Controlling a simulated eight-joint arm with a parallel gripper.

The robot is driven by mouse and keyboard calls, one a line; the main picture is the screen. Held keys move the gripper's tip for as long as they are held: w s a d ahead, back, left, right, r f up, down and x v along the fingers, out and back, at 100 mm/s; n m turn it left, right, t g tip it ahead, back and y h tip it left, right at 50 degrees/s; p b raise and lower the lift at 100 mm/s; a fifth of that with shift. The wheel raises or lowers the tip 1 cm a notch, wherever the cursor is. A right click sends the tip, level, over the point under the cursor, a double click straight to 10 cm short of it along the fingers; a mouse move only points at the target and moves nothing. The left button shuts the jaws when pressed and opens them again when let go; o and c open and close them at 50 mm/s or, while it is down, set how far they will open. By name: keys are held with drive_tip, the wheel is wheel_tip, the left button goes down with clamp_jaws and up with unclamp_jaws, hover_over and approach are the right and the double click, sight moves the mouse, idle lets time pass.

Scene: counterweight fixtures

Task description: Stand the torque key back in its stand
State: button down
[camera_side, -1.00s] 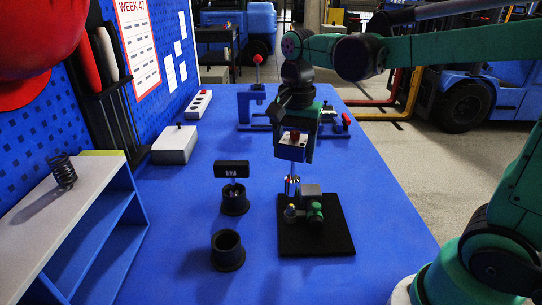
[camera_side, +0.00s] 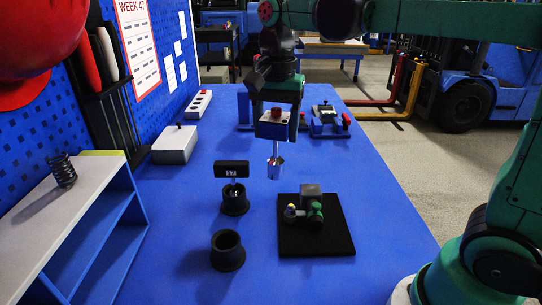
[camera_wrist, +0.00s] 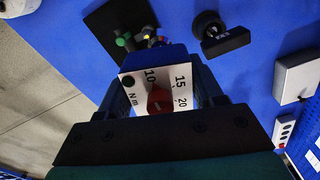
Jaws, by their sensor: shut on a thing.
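The torque key (camera_side: 275,165) has a white dial face marked Nm with a red knob, and a metal shaft ending in a socket. My gripper (camera_side: 274,128) is shut on its head and holds it upright in the air, socket down, behind the black fixture plate. The dial also shows between the fingers in the wrist view (camera_wrist: 151,83). An empty black cup-shaped stand (camera_side: 228,258) is on the blue table at the front left. Another black cup (camera_side: 235,206) behind it holds a black T-handled key (camera_side: 232,169).
The fixture plate (camera_side: 320,243) carries a grey block (camera_side: 310,193) and a green fitting (camera_side: 315,211). A white box (camera_side: 174,145) and a shelf with a spring (camera_side: 62,170) are at left. The table between the cups and the plate is clear.

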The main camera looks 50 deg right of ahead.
drive_tip(key=a+r+n, duration=0.3)
drive_tip(key=a+r, duration=0.5)
drive_tip(key=a, duration=0.4)
wheel_tip(320, 180, down, 19)
drive_tip(key=shift+w+d+f, duration=0.15)
drive_tip(key=shift+w, duration=0.25)
drive_tip(key=shift+f, duration=0.1)
drive_tip(key=shift+f, duration=0.5)
drive_tip(key=shift+c, duration=0.6)
unclamp_jaws()
